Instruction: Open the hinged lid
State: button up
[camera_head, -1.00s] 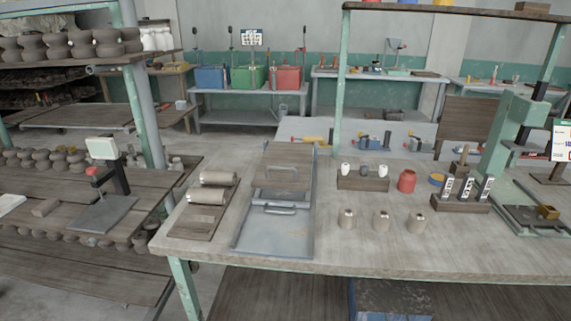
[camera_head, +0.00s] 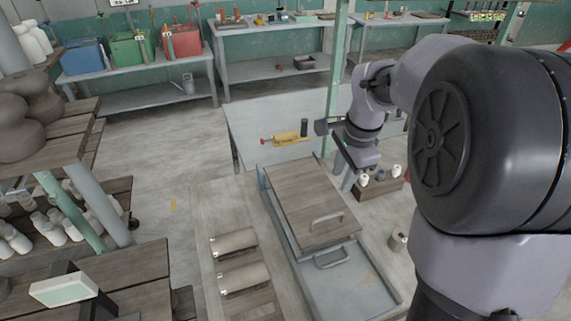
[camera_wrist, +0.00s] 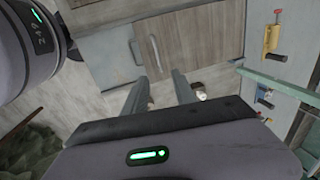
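The hinged lid (camera_head: 305,200) is a brown wooden panel lying flat over the back part of a grey metal box-tray (camera_head: 350,290). A pale bar handle (camera_head: 327,220) is near the lid's front edge. A second handle (camera_head: 331,258) sits on the grey tray just in front. My gripper (camera_head: 345,165) is above and to the right of the lid, apart from it. In the wrist view, my gripper (camera_wrist: 161,76) has its two fingers spread with nothing between them. The lid (camera_wrist: 200,35) and its handle (camera_wrist: 154,53) show beyond the fingertips.
Two clay rolls (camera_head: 233,242) lie on a board left of the tray. A green post (camera_head: 336,90) rises behind. A yellow tool (camera_head: 287,139) lies on the table beyond.

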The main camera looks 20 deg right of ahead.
aim_at(330, 216)
jog(key=w+f+b, duration=0.1)
jog(key=f, duration=0.4)
jog(key=f+b, duration=0.2)
jog(key=f, duration=0.4)
jog(key=w+f+b, duration=0.1)
jog(key=f+b, duration=0.1)
jog(key=f, duration=0.4)
jog(key=shift+w+d+f, duration=0.1)
jog(key=shift+w+d, duration=0.1)
jog(key=shift+w, duration=0.15)
grip_shut()
